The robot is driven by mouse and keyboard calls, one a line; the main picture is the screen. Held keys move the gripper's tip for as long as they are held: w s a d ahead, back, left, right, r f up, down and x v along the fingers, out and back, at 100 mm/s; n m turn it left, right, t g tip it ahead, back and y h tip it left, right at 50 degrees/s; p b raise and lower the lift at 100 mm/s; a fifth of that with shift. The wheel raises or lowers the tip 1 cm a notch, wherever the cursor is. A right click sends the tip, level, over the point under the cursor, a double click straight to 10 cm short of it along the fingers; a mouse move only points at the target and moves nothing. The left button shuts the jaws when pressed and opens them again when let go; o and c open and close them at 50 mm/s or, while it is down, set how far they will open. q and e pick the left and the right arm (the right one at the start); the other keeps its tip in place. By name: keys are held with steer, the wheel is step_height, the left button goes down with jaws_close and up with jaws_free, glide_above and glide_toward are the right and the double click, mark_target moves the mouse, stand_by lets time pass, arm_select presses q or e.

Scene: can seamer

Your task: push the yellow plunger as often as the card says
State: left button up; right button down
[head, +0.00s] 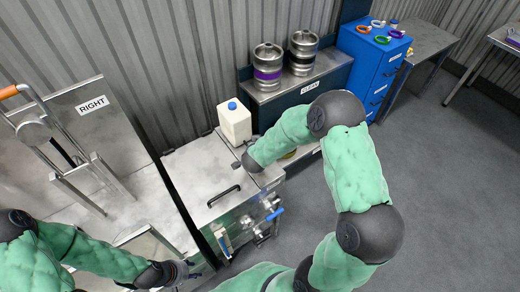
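I cannot make out a yellow plunger or a readable card. A small yellowish patch (289,154) shows below my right forearm, too small to identify. The steel cabinet (211,179) with a black handle on top stands in the middle, with pipes and blue-handled valves on its front. My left gripper (188,271) is dark, low in the view, by the cabinet's lower left side; its finger opening is unclear. My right gripper (238,165) is mostly hidden by its own wrist, above the cabinet's back right part near the white jug (235,126).
A steel panel labelled RIGHT (92,105) and a frame with an orange handle (8,92) stand at left. Two kegs (267,67) stand on a bench behind. A blue drawer cabinet (370,65) with coloured rings is at back right. The floor (450,190) at right is clear.

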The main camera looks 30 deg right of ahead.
steer(key=shift+f, duration=0.15)
stand_by(0.3)
steer(key=shift+f, duration=0.35)
steer(key=shift+r, duration=0.1)
steer(key=shift+s+r+p, duration=0.1)
steer(key=shift+r+p, duration=0.25)
steer(key=shift+r, duration=0.1)
step_height(320, 180, up, 6)
steer(key=p, duration=0.6)
stand_by(0.3)
